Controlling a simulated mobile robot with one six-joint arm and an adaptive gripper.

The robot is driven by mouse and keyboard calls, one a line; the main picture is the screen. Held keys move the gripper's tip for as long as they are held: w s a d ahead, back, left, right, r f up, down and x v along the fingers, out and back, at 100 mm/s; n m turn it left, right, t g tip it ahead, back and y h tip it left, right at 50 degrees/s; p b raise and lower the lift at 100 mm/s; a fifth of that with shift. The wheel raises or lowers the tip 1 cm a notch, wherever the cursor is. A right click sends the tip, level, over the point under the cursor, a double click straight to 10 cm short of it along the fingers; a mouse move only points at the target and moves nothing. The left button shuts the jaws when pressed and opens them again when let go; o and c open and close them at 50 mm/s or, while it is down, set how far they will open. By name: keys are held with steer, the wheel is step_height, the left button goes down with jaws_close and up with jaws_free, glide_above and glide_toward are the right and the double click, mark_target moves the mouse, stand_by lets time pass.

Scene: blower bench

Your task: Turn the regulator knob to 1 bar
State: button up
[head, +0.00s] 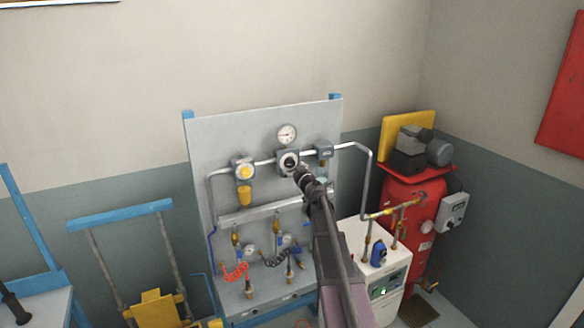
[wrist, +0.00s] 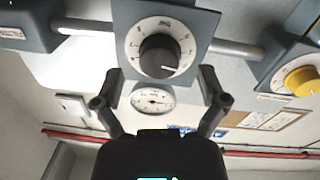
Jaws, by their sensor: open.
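The regulator knob (wrist: 158,55) is black, on a round white dial plate with markings, set in a grey square housing. A pale pointer line on the knob points down and right in the wrist view; the numbers are too small to read. In the head view the regulator (head: 289,162) sits on the grey panel, partly covered by my arm. A round white pressure gauge (head: 287,134) is above it; it also shows in the wrist view (wrist: 153,99), which looks upside down. My gripper (wrist: 160,76) is open and empty, its fingers apart either side of the knob's line, seemingly short of it.
A yellow-knobbed unit (head: 244,171) sits left on the same pipe, and a grey box (head: 324,151) sits right. Coiled hoses and valves (head: 260,262) hang lower on the panel. A red tank (head: 405,220) and a white machine (head: 372,250) stand at the right.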

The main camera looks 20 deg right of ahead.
steer(key=s, duration=0.9)
steer(key=shift+s, duration=0.3)
steer(key=shift+a, duration=0.1)
steer(key=s+a+f+n+g+y+b, duration=0.25)
steer(key=s+a+f+g+b, duration=0.2)
steer(key=a+f, duration=0.6)
steer(key=s+a+f+n+g+y+b, duration=0.1)
steer(key=s+a+f+g+y+b, duration=0.45)
steer(key=a, duration=0.75)
steer(key=s+a+f+m+g+h+b, duration=0.1)
steer(key=s+f+m+g+h, duration=0.1)
steer(key=s+f, duration=0.6)
steer(key=s+a+f+m+g+h+b, duration=0.2)
steer(key=s+f+g+h, duration=0.3)
steer(key=s+f, duration=0.3)
steer(key=s+m+g, duration=0.1)
steer(key=s, duration=0.2)
steer(key=shift+s+h+b, duration=0.15)
steer(key=shift+h+b, duration=0.15)
steer(key=shift+a+f, duration=0.1)
steer(key=shift+a, duration=0.05)
